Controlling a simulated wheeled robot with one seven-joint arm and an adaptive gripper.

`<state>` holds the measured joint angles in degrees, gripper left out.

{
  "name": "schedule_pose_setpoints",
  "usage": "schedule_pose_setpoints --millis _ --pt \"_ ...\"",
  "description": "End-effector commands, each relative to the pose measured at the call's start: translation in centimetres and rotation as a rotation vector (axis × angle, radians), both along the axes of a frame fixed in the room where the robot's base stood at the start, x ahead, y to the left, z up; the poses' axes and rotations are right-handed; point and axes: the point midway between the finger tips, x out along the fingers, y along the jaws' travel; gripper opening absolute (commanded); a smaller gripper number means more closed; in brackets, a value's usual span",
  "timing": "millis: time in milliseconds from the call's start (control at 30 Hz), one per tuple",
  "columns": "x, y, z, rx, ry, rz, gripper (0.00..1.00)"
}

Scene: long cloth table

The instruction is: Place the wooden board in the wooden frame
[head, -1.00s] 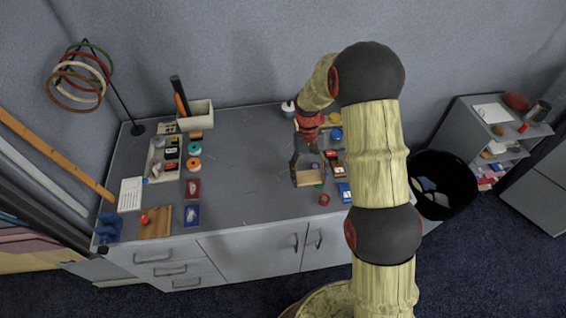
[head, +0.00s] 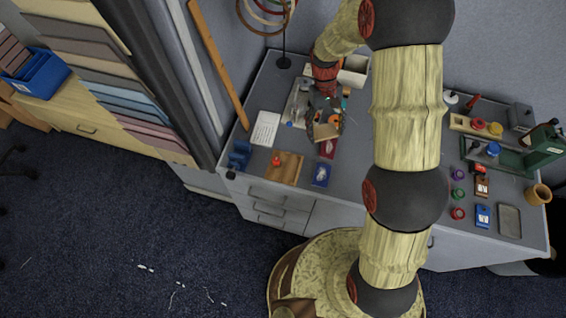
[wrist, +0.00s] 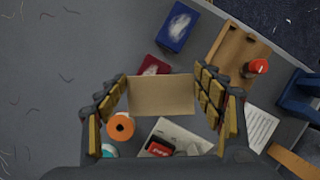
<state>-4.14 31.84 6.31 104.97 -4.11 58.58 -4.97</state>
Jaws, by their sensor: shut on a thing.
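My gripper (head: 326,122) is shut on a small light-brown wooden board (head: 326,131). In the wrist view the board (wrist: 160,95) spans the space between the two finger pads and is held above the table. A brown wooden piece with raised edges (head: 288,165), which may be the wooden frame, lies at the table's front left. A red knob-like thing (head: 276,160) stands on it. In the wrist view this piece (wrist: 232,50) is at the upper right, apart from the board. I cannot tell for certain that it is the frame.
A blue box (head: 320,174) and a dark red one (head: 328,147) lie near the gripper. A blue holder (head: 239,155) and white sheet (head: 265,128) are at the left. A grey tray (wrist: 185,132) is below the board in the wrist view.

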Motion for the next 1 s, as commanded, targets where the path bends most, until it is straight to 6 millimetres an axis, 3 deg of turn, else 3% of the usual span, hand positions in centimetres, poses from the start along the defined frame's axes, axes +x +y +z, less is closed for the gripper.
schedule_pose_setpoints --millis 500,1000 --pt "-9.9 2.3 4.0 -0.007 -0.005 0.496 0.42" --pt "-18.2 2.1 5.1 0.001 0.012 0.936 0.42"
